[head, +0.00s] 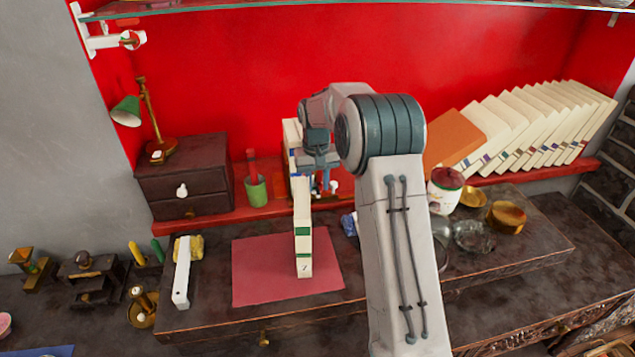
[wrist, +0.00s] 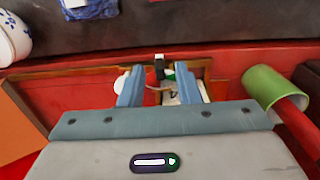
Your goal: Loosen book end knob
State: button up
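My gripper (head: 318,168) hangs over the red shelf, at the right of upright white books (head: 291,140). In the wrist view my gripper (wrist: 160,74) has two blue-grey fingers apart, with no clear contact on anything. A wood-edged frame or board (wrist: 75,72), which may be part of the book end, lies beneath them. A round white knob (wrist: 119,86) sits at the left finger's outer side, partly hidden by it; it shows right of my gripper in the head view (head: 333,187). A small black piece with a white end (wrist: 159,66) shows between the fingertips; I cannot tell what it is.
A green cup (head: 256,191) stands left of my gripper. A white book (head: 303,240) stands on the red mat (head: 255,275) in front. An orange board (head: 452,137), a row of leaning books (head: 530,125) and a red-lidded jar (head: 444,190) are right. A glass shelf (head: 330,5) runs above.

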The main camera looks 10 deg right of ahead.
jog(key=shift+f, duration=0.25)
grip_shut()
jog(key=shift+a+h, duration=0.35)
jog(key=shift+h, duration=0.55)
jog(key=shift+a+f+h, duration=0.1)
jog(key=shift+h, duration=0.6)
grip_release()
